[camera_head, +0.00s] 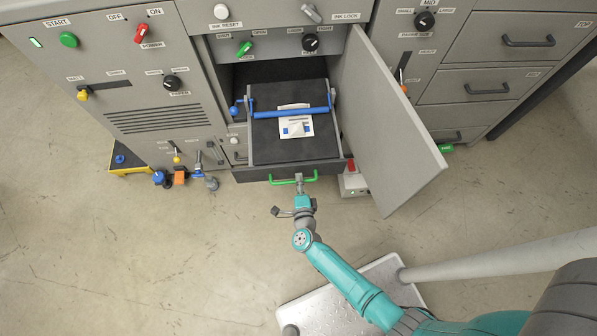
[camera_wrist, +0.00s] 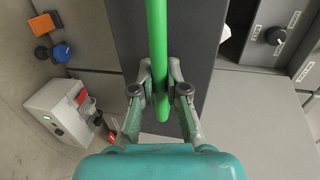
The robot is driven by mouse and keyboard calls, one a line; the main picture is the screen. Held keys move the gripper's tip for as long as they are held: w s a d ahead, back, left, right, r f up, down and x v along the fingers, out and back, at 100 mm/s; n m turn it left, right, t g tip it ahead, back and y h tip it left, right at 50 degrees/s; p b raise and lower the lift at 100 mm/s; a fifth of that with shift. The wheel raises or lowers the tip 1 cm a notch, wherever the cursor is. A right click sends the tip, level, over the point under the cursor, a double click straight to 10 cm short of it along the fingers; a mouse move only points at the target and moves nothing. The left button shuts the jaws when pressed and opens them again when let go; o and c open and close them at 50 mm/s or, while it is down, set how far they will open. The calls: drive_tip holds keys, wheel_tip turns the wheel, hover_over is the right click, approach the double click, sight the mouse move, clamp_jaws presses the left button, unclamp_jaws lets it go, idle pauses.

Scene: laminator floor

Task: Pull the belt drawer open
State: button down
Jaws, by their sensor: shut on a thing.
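The belt drawer (camera_head: 262,174) is a dark tray low in an open cabinet bay, with a green bar handle (camera_head: 281,182) across its front. A blue roller bar (camera_head: 290,113) spans the tray, and a white sheet with blue marks (camera_head: 296,128) lies in it. How far out the drawer stands is hard to tell.
A grey cabinet door (camera_head: 385,120) stands swung open to the right of the bay. A small box with a red switch (camera_head: 352,182) sits on the floor right of the drawer. Knobs and levers (camera_head: 178,178) stick out at left. Floor in front is mostly clear, with a metal plate (camera_head: 345,300) nearer me.

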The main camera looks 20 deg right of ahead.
drive_tip(key=shift+f+v, duration=0.15)
drive_tip(key=shift+v, duration=0.6)
drive_tip(key=shift+f+v, duration=0.2)
drive_tip(key=shift+v, duration=0.6)
drive_tip(key=c, duration=1.2)
unclamp_jaws()
drive_tip(key=shift+v, duration=6.05)
drive_tip(key=shift+d, duration=0.1)
